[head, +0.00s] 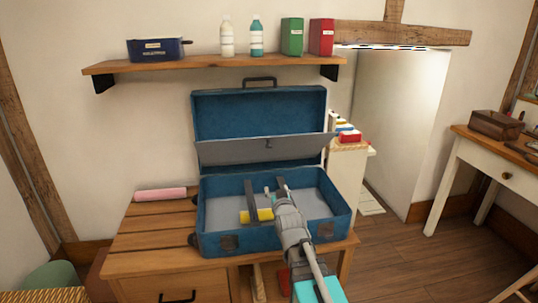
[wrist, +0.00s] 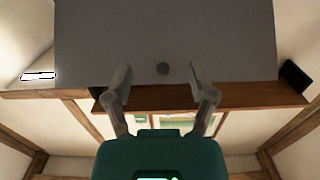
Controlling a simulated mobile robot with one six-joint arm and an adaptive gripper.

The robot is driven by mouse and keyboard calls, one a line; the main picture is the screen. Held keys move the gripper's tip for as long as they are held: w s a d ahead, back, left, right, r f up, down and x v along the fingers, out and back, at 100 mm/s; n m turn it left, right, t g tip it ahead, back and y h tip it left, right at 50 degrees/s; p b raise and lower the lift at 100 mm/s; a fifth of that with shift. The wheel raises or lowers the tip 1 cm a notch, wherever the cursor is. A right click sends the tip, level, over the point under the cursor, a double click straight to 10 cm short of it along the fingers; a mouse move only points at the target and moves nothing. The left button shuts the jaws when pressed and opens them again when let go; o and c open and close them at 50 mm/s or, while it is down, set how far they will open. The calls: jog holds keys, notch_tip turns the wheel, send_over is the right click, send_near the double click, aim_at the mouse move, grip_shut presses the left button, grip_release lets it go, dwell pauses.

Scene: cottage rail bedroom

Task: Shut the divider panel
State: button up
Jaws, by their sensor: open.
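The grey divider panel (head: 262,150) is open, tilted up across the front of the raised lid of a blue case (head: 205,220). My gripper (head: 276,190) is in front of and below the panel in the head view, over the case's open base. The gripper is open and holds nothing. Whether a fingertip touches the panel I cannot tell.
The case stands on a wooden dresser (head: 150,225). A yellow item (head: 257,215) lies in its base. A pink roll (head: 160,194) lies left of the case. A wall shelf (head: 210,62) with bottles and boxes hangs above the lid. Open floor (head: 400,260) lies to the right.

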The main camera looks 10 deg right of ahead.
aim_at(269, 147)
jog(key=shift+r+t+b, duration=0.9)
jog(key=shift+r+t, duration=0.45)
jog(key=shift+t, duration=0.15)
jog(key=shift+w+r+t+b, duration=0.6)
jog(key=shift+w+r+t, duration=0.2)
jog(key=shift+t, duration=0.2)
jog(key=p+x, duration=0.5)
jog(key=x, duration=0.9)
jog(key=shift+s+f, duration=0.1)
grip_shut()
